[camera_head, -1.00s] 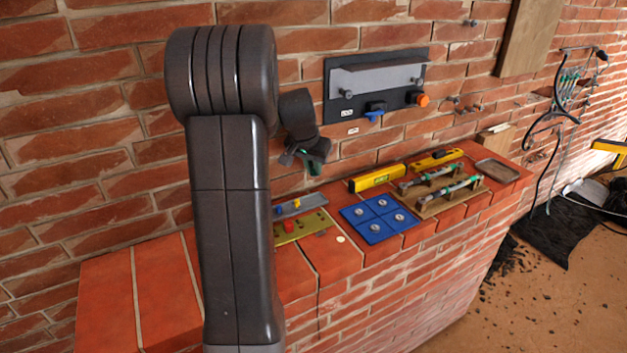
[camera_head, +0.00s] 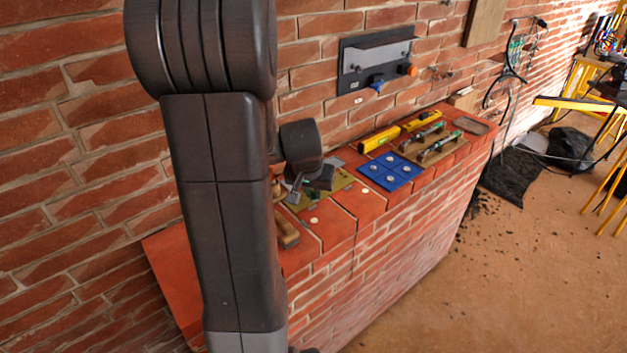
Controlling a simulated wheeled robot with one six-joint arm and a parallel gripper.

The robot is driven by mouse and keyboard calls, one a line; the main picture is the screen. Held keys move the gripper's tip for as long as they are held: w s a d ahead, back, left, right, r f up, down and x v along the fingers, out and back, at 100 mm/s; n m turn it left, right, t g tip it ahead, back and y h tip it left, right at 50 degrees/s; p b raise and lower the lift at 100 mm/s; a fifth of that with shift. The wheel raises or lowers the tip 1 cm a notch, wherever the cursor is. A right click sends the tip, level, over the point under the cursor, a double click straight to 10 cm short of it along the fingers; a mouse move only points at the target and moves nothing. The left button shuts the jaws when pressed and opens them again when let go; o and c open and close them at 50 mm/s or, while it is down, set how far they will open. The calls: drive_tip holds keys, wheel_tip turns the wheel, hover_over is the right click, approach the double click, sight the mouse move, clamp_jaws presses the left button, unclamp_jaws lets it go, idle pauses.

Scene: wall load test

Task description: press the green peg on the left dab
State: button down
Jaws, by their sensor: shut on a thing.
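My gripper (camera_head: 310,192) is low over the olive plate (camera_head: 337,184) on the brick ledge, left of centre. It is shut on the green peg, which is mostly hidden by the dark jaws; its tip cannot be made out. A small cream dab (camera_head: 314,220) lies on the ledge in front of the plate, just below the gripper in the picture. Another cream dab (camera_head: 364,190) lies farther right, by the plate's right corner. I cannot tell whether the peg touches anything.
A blue panel (camera_head: 391,171) with several round discs lies right of the plate. Beyond it are a yellow level (camera_head: 379,139) and a wooden rack (camera_head: 437,148) with green-handled tools. A wooden block (camera_head: 287,233) sits left of the near dab. A dark wall panel (camera_head: 376,62) hangs above.

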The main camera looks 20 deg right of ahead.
drive_tip(key=b, duration=0.4)
hover_over(315, 219)
drive_tip(key=s, duration=0.1)
drive_tip(key=shift+a+f, duration=0.2)
drive_tip(key=shift+f, duration=1.2)
drive_tip(key=shift+a+f, duration=0.2)
drive_tip(key=shift+f, duration=1.2)
drive_tip(key=shift+f+b, duration=0.65)
drive_tip(key=shift+s+f+b, duration=0.1)
drive_tip(key=shift+f+b, duration=0.5)
drive_tip(key=shift+b, duration=0.3)
drive_tip(key=c, duration=1.1)
unclamp_jaws()
drive_tip(key=shift+r, duration=0.1)
drive_tip(key=shift+r+p, duration=2.05)
drive_tip(key=shift+r, duration=0.9)
drive_tip(key=shift+f, duration=0.15)
